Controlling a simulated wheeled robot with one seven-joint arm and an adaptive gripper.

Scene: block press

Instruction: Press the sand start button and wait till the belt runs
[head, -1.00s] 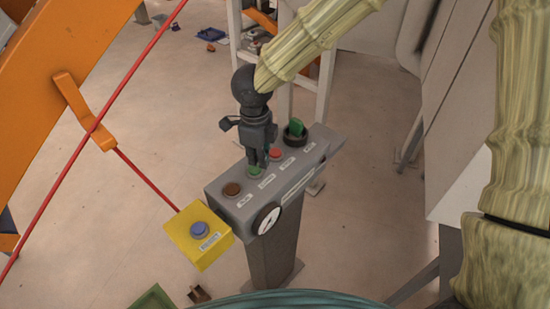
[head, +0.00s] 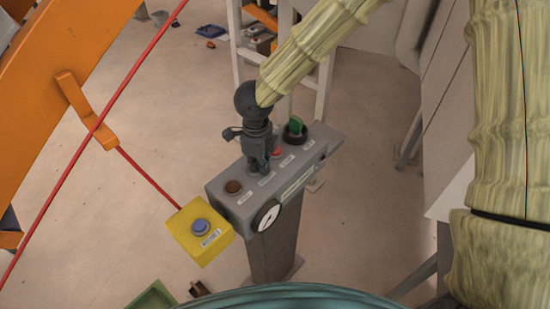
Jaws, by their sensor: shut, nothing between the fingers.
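A grey control panel (head: 225,203) stands on a post in the middle of the head view. On its top are a brown button (head: 233,187), a red button (head: 277,152) and a green selector knob (head: 295,126), with small white labels too blurred to read. My gripper (head: 258,172) is shut and empty, pointing down at the panel between the brown and red buttons. Its fingers hide the spot where a green button showed earlier. I cannot tell whether the fingertips touch or press that button. No belt can be made out.
A yellow box (head: 184,237) with a blue button (head: 201,227) is left of the panel. A red cord (head: 148,175) runs by an orange frame (head: 45,75). A round gauge (head: 267,216) is on the panel's front. Open floor lies around the post.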

